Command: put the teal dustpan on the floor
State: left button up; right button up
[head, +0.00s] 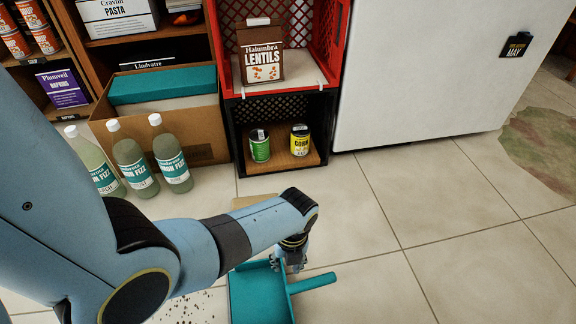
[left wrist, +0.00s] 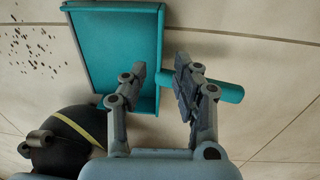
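The teal dustpan (head: 262,296) shows low in the middle of the head view, level, at or close to the tiled floor; I cannot tell whether it touches. Its handle (head: 314,283) points right. In the left wrist view the pan (left wrist: 112,40) is at the top, its handle (left wrist: 228,92) to the right. My left gripper (head: 290,258) is over the pan's handle side. In the wrist view its fingers (left wrist: 165,82) are apart, one over the pan, the other over the handle, with the pan's side wall between them. My right gripper is not in view.
Dark crumbs (left wrist: 32,52) lie on the floor left of the pan. Several bottles (head: 133,160) stand before a cardboard box (head: 205,140). A red crate (head: 335,45) sits on a black crate (head: 235,130) holding two cans.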

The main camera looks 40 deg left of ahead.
pick_arm(q)
jog(key=shift+w+d+r+p, duration=0.1)
jog(key=shift+r+p, duration=0.65)
jog(key=shift+r, duration=0.5)
jog(key=shift+w+d+r+p, duration=0.1)
jog(key=shift+r+p, duration=0.65)
jog(key=shift+r, duration=0.5)
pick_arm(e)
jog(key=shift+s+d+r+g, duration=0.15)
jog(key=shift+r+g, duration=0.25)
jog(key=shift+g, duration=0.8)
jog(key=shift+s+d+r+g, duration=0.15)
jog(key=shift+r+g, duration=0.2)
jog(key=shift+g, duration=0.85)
pick_arm(q)
jog(key=s+a+r+n+t, duration=0.4)
jog(key=s+r+n, duration=0.4)
jog(key=n, duration=0.5)
jog(key=s+r+n+t, duration=0.2)
jog(key=r+n, duration=0.4)
jog(key=r, duration=0.1)
jog(key=s+r+n+t, duration=0.2)
jog(key=r+n, duration=0.4)
jog(key=r, duration=0.2)
jog(key=shift+s+d+r+h, duration=0.25)
jog(key=shift+d+r+h, duration=0.05)
jog(key=shift+d+h, duration=0.1)
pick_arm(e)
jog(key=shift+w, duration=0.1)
